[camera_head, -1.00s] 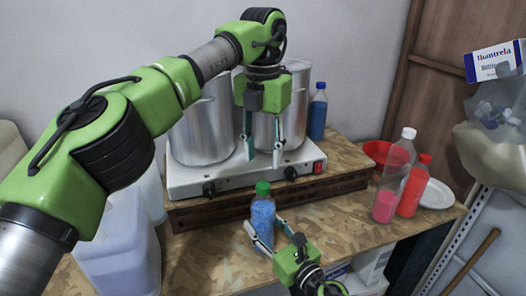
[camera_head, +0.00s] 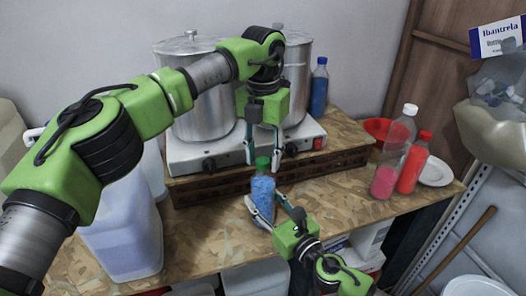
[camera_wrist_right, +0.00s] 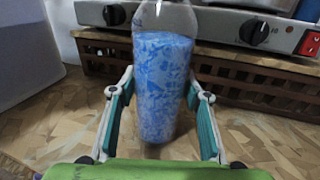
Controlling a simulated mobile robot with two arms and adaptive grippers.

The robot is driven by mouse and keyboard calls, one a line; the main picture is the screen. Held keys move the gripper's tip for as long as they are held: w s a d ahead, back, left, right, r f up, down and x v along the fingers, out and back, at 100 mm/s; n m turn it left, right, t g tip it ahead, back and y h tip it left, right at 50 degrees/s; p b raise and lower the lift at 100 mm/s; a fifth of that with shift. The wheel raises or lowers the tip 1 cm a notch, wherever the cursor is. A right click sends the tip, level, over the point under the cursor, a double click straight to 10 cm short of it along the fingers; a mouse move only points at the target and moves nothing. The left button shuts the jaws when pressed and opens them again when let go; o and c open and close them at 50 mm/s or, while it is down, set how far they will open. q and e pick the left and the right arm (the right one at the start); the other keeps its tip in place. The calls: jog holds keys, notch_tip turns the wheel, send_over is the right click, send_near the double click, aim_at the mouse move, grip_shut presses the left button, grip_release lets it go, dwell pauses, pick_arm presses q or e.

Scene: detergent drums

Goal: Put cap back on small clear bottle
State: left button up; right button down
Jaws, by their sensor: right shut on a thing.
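The small clear bottle (camera_head: 262,195) holds blue contents and stands upright on the wooden worktop; it also shows in the right wrist view (camera_wrist_right: 162,75). A green cap (camera_head: 263,163) is at the top of its neck; whether it is seated cannot be told. My left gripper (camera_head: 263,164) points down from above, open, with its fingers on either side of the cap and apart from it. My right gripper (camera_head: 267,212) is shut on the bottle's lower body; its fingers flank the bottle in the right wrist view (camera_wrist_right: 160,105). The bottle's top is out of the wrist view.
Behind stand a two-burner stove (camera_head: 235,152) with steel pots (camera_head: 205,105) and a blue bottle (camera_head: 319,90). Pink (camera_head: 384,180) and red (camera_head: 412,165) bottles, a red bowl (camera_head: 378,128) and a white plate (camera_head: 436,172) are at right. A large translucent container (camera_head: 120,230) stands at left.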

pick_arm(q)
grip_shut()
jog(key=shift+o, duration=0.7)
grip_release()
notch_tip(320, 180, up, 12)
